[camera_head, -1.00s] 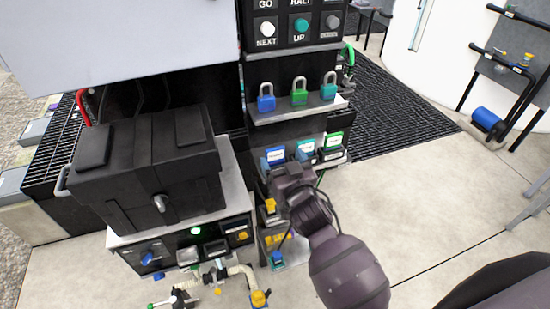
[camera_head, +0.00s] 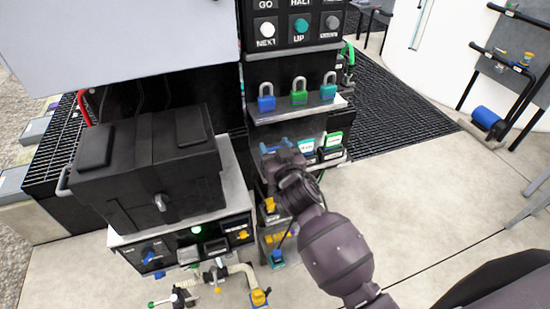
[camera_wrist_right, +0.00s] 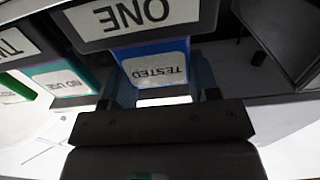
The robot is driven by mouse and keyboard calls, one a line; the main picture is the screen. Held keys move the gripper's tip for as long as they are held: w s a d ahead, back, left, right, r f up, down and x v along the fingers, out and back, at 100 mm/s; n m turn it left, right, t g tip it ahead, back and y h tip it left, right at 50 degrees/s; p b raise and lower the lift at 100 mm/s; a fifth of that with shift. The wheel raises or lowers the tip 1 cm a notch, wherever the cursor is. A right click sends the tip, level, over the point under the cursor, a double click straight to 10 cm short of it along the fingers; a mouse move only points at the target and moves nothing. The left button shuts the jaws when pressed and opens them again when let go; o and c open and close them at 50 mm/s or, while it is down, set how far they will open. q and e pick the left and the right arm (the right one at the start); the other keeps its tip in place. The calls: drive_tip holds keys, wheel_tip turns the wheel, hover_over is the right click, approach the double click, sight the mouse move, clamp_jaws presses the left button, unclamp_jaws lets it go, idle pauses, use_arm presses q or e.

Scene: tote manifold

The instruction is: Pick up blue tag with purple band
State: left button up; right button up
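A blue tag (camera_wrist_right: 155,65) with a white label reading TESTED shows upside down in the right wrist view, below a panel marked ONE. I cannot make out a purple band on it. My right gripper (camera_wrist_right: 160,88) has its fingers apart, one on each side of the tag's lower part; contact with the tag is not clear. In the head view my right gripper (camera_head: 277,157) is in front of the tag shelf and covers most of the blue tag (camera_head: 274,146). My left gripper is not in view.
A teal tag (camera_wrist_right: 62,84) and a green tag (camera_wrist_right: 14,88) hang beside the blue one. Above in the head view, blue, green (camera_head: 299,97) and teal padlocks stand on a shelf. A black box (camera_head: 150,170) stands left.

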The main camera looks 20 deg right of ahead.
drive_tip(key=shift+c, duration=0.9)
drive_tip(key=shift+r, duration=0.25)
wheel_tip(320, 180, up, 3)
drive_tip(key=s, duration=1.2)
drive_tip(key=s+b, duration=0.1)
drive_tip(key=s, duration=0.5)
drive_tip(key=shift+d, duration=0.3)
drive_tip(key=shift+w, duration=0.1)
